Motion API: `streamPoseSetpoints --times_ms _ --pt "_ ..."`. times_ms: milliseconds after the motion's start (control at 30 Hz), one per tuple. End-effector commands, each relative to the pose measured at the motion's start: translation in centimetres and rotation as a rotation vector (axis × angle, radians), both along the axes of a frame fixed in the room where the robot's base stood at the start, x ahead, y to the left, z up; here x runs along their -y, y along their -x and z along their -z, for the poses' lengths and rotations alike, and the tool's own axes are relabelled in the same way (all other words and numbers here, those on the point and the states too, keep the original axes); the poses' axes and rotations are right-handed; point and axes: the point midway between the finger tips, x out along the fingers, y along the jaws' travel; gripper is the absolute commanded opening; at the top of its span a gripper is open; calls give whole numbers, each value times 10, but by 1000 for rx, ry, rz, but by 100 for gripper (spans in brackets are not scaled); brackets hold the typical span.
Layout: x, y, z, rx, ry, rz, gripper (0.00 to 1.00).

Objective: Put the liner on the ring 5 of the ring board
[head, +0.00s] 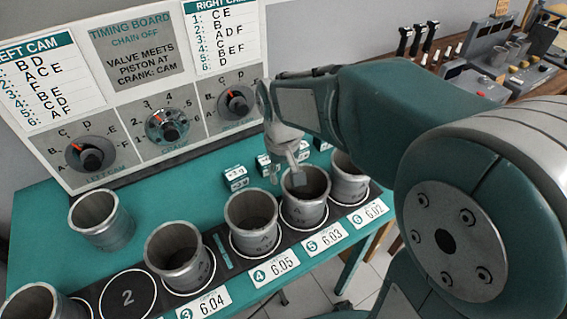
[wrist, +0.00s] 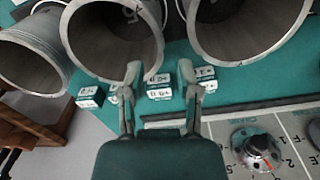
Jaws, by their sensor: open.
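The ring board (head: 226,262) is a dark strip with numbered white rings. A grey metal liner (head: 305,212) stands upright within ring 5; it also shows in the wrist view (wrist: 75,32), where a 5 is visible through its open mouth. My gripper (head: 284,178) is at this liner's rim on the timing board side; in the wrist view (wrist: 160,72) its fingers are apart with nothing held between them. The left finger overlaps the liner's rim in the picture; contact cannot be told.
Other liners stand at ring 4 (head: 253,232), ring 6 (head: 348,190), ring 3 (head: 178,262) and the board's near left end. Ring 2 (head: 127,297) is empty. One liner (head: 101,222) stands off the board. Small labelled boxes (head: 236,178) sit behind my gripper, before the timing board (head: 128,45).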

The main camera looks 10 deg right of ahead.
Motion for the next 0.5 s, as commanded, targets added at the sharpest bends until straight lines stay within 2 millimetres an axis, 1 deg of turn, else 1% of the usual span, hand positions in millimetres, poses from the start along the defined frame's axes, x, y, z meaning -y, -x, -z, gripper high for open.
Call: streamPoseSetpoints --times_ms 33,100,200,333,433,500 --pt "0 0 -9 3 0 0 43" --pt "-1 0 -19 2 0 0 43" --pt "-1 0 -28 1 0 0 43" --pt "1 4 -36 12 -2 3 43" --pt "8 17 -46 57 -12 15 43" --pt "15 31 -55 109 -20 27 43"
